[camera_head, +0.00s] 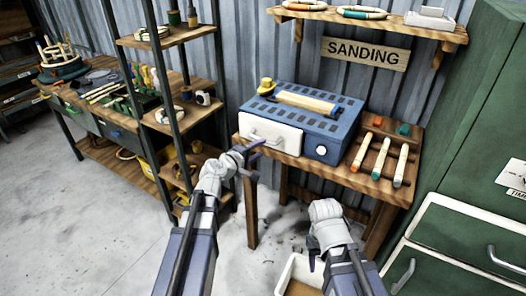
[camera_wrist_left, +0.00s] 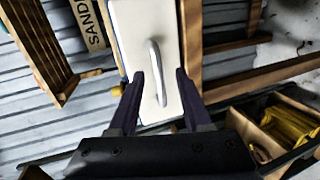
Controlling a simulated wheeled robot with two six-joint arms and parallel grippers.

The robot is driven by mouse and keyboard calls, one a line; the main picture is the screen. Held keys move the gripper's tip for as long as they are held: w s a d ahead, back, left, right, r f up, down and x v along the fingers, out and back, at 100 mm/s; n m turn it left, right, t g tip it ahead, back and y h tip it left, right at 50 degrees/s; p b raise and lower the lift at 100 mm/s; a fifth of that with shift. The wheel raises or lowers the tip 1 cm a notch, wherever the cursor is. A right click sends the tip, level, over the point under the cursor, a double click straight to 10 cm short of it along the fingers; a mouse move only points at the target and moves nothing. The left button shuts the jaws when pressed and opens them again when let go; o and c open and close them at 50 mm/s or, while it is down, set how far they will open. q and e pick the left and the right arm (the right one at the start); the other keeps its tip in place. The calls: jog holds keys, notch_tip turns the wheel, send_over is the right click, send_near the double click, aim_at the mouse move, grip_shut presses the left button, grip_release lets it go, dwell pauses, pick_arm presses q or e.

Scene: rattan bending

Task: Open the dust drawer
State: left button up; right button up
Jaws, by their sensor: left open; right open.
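The dust drawer (camera_head: 272,136) is the white front panel with a grey bar handle on the blue sanding machine (camera_head: 318,122). Its front looks flush with the machine. My left gripper (camera_head: 251,158) is open just in front of the drawer. In the left wrist view the drawer front (camera_wrist_left: 135,40) and its handle (camera_wrist_left: 157,75) show between the two open fingers (camera_wrist_left: 160,80), which straddle the lower part of the handle; I cannot tell whether they touch it. My right gripper (camera_head: 314,254) is low in front of the bench, empty, its fingers partly hidden.
The machine stands on a wooden bench (camera_head: 352,178) with several sanding sticks (camera_head: 384,160). A pale open bin (camera_head: 290,272) is on the floor by my right arm. A green cabinet (camera_head: 455,240) stands close at right, shelves (camera_head: 165,115) at left. Floor at left is clear.

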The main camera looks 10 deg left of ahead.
pick_arm(q)
jog(key=shift+n+t+y, duration=0.3)
jog(key=shift+n+t, duration=0.1)
jog(key=shift+n, duration=0.1)
jog(key=shift+w+a+f+b, duration=0.1)
jog(key=shift+w+f+b, duration=0.2)
jog(key=shift+w, duration=0.9)
jog(key=shift+w+f+b, duration=0.15)
jog(key=shift+w+b, duration=0.15)
jog(key=shift+w, duration=0.95)
jog(key=shift+w+a+f+b, duration=0.1)
jog(key=shift+w+f+b, duration=0.2)
jog(key=shift+w, duration=0.9)
jog(key=shift+r, duration=0.1)
pick_arm(e)
notch_tip(320, 180, down, 2)
jog(key=shift+f, duration=0.25)
pick_arm(q)
grip_shut()
jog(key=shift+s, duration=0.1)
